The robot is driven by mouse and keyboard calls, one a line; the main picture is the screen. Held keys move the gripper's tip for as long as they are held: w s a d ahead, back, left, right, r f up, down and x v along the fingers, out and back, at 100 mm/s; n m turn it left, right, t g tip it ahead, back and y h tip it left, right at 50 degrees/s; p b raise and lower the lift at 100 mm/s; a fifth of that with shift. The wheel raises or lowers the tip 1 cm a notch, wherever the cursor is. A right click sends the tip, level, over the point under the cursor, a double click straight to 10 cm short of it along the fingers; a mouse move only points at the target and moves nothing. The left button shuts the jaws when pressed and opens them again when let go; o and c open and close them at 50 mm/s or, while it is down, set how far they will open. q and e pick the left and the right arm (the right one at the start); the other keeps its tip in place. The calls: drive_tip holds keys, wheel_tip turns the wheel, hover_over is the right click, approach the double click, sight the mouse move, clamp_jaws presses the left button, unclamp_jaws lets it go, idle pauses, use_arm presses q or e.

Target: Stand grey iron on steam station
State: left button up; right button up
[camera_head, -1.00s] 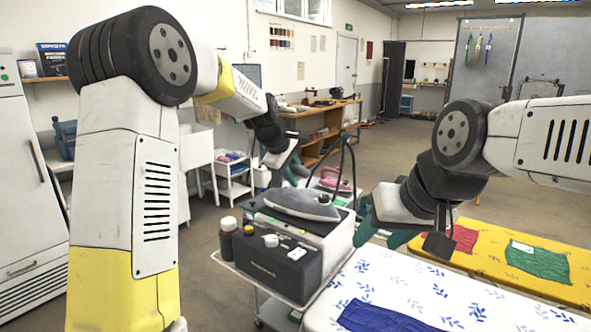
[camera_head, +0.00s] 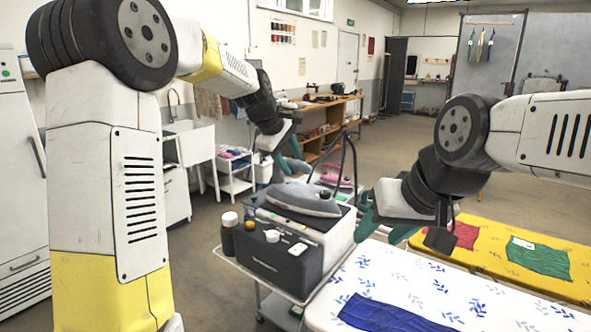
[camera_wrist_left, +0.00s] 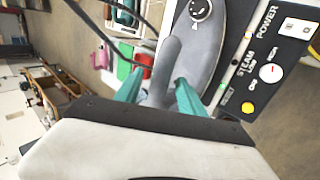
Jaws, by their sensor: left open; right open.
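The grey iron (camera_head: 302,199) rests on top of the steam station (camera_head: 285,258), its soleplate end pointing right in the head view. In the left wrist view the iron's grey handle (camera_wrist_left: 168,65) lies between the teal fingers of my left gripper (camera_wrist_left: 160,92). My left gripper (camera_head: 287,160) is open, at the iron's back end; whether the fingers touch the handle I cannot tell. My right gripper (camera_head: 382,226) is open and empty, right of the station above the ironing board. The station's front knobs and buttons (camera_wrist_left: 270,73) show in the left wrist view.
A dark bottle (camera_head: 229,235) stands at the station's left on the trolley (camera_head: 262,283). A pink iron (camera_head: 335,180) is behind. A dark cord loop rises behind the grey iron. A patterned ironing board (camera_head: 400,275) with blue cloth (camera_head: 385,315) lies front right; a yellow board (camera_head: 480,262) is beyond.

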use_arm(q)
drive_tip(key=v, duration=0.7)
drive_tip(key=s+a+m+y, duration=0.1)
drive_tip(key=s+a+m, duration=0.2)
drive_tip(key=s, duration=0.5)
drive_tip(key=s+a+m, duration=0.3)
drive_tip(key=s+a, duration=0.1)
drive_tip(key=s, duration=0.4)
drive_tip(key=s+a+f+m, duration=0.1)
drive_tip(key=s+f+m, duration=0.1)
drive_tip(key=s, duration=0.5)
drive_tip(key=s+a+f+m, duration=0.2)
drive_tip(key=s+f+m, duration=0.1)
drive_tip(key=s+f, duration=0.2)
drive_tip(key=shift+s+t+y, duration=0.3)
drive_tip(key=shift+s+y, duration=0.1)
drive_tip(key=shift+s, duration=0.8)
drive_tip(key=shift+a+r, duration=0.1)
use_arm(e)
drive_tip(key=shift+o, duration=0.3)
drive_tip(key=shift+w, duration=0.1)
